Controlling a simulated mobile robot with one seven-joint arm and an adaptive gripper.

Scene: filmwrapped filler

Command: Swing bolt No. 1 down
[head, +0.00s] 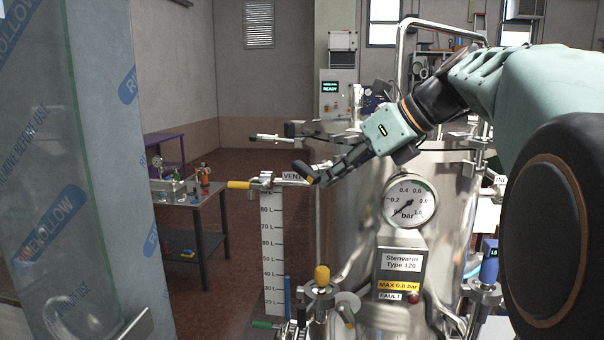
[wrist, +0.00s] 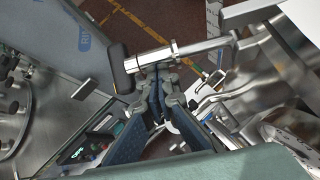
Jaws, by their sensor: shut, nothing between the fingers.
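In the wrist view, a swing bolt with a steel shaft (wrist: 182,49) and a black grip (wrist: 121,68) lies across the picture just beyond my gripper (wrist: 160,78). The fingers are together and empty, close to the shaft near its grip; whether they touch it I cannot tell. Another bolt with a black end (head: 289,129) sticks out to the left farther back. No bolt number is legible, so I cannot tell which is No. 1.
A yellow-handled valve (head: 239,185) and a level scale (head: 272,250) stand left of the vessel. A pressure gauge (head: 409,206) is on its front. A film-wrapped panel (head: 75,170) fills the left side. A side table (head: 192,205) stands behind.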

